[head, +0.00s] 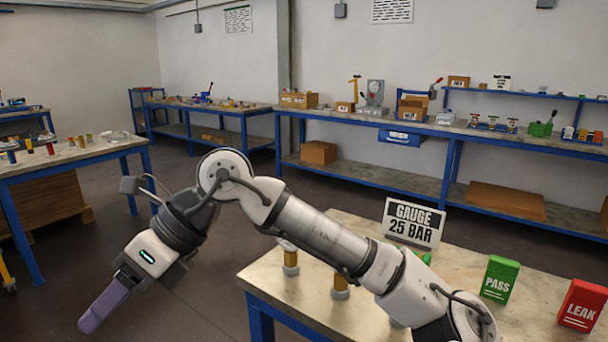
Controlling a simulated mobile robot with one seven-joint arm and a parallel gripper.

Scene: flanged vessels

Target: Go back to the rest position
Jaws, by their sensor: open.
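My gripper (103,306) is at the lower left of the head view, at the end of my arm. It points down and to the left over the dark floor, clear of the near table (465,240). The purple-grey fingers show from the side, and I see nothing held between them. The arm reaches from the lower right across the near table's left part and hides some of what stands there.
On the near table stand brass-coloured fittings (291,262), a "GAUGE 25 BAR" sign (413,222), a green PASS block (499,279) and a red LEAK block (580,305). Another table (75,155) is at left. Blue-framed benches (350,121) line the walls. Floor between is open.

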